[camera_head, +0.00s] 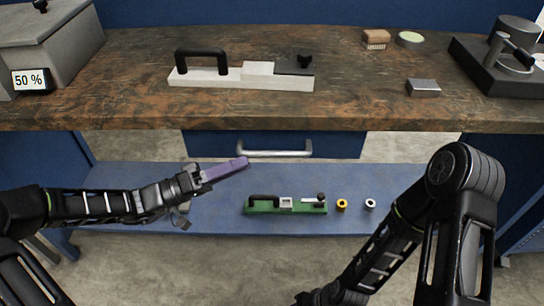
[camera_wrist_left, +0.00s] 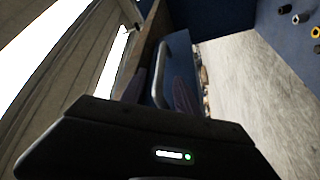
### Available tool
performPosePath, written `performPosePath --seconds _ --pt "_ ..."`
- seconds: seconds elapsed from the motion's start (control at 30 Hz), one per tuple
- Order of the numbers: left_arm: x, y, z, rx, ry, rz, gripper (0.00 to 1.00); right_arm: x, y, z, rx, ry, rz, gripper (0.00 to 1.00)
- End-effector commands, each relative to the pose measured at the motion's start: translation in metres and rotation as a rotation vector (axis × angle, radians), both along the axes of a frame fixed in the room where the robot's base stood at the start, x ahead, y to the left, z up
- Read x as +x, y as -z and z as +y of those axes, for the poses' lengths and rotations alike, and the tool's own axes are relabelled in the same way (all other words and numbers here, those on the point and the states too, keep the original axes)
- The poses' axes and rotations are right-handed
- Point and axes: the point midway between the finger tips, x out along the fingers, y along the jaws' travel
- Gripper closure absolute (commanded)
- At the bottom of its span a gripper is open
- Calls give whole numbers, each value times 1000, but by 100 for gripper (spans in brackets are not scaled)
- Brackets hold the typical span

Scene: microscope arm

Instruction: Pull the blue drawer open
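The blue drawer (camera_head: 215,143) is under the wooden worktop in the head view, and its front looks flush and closed. Its grey bar handle (camera_head: 275,152) runs across the front. My left gripper (camera_head: 238,165), with purple fingers, is just below and left of the handle's left end. In the left wrist view the handle (camera_wrist_left: 158,78) shows beyond and between the two parted fingers of my left gripper (camera_wrist_left: 160,92). The fingers are open, and I cannot tell whether they touch the handle. My right arm (camera_head: 390,245) reaches down to the bottom edge; its gripper is out of view.
The worktop (camera_head: 130,75) carries a white fixture with a black handle (camera_head: 200,62), a grey block (camera_head: 423,88) and a dark device (camera_head: 500,60). A blue lower shelf (camera_head: 130,180) holds a green fixture (camera_head: 285,206) and two small rings (camera_head: 342,205). Floor is clear in front.

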Motion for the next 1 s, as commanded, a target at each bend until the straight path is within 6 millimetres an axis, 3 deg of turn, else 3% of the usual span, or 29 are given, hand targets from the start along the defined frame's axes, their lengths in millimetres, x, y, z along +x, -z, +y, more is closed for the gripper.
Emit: performPosePath --seconds 0.27,0.63,1.0 --pt "4 -2 -16 0 4 2 62 0 2 0 0 1 0 50" --pt "21 -13 -65 1 4 3 62 0 8 0 0 1 0 50" --pt "24 -15 -73 2 2 4 62 0 8 0 0 1 0 50"
